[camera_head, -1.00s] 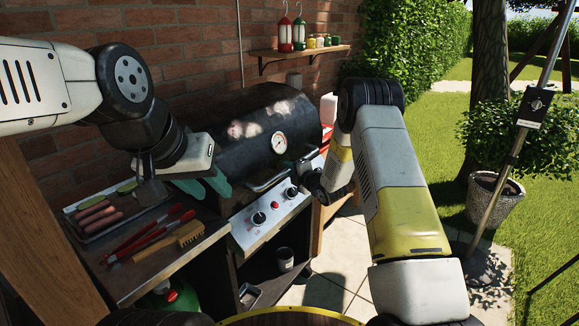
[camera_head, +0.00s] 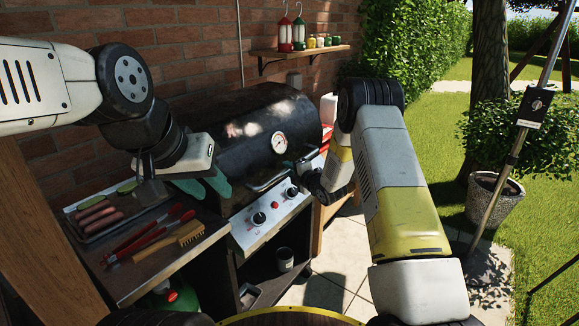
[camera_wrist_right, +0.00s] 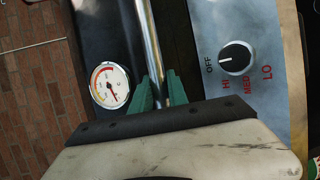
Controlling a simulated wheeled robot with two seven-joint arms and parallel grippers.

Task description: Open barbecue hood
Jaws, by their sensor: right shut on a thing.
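The black barbecue hood (camera_head: 240,130) is down over the grill, with a round gauge (camera_head: 279,143) on its front. Its metal handle (camera_head: 268,182) runs along the lower front edge. In the right wrist view, the handle bar (camera_wrist_right: 148,40) passes between the green fingers of my right gripper (camera_wrist_right: 156,88), which is shut on it. In the head view my right wrist partly covers the handle's right end. My left gripper (camera_head: 203,187) is left of the hood, above the side shelf, with its green fingers apart and nothing seen between them.
The knob panel (camera_head: 272,215) is below the handle. A brick wall with a small shelf (camera_head: 300,50) stands behind. Paving and lawn lie to the right.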

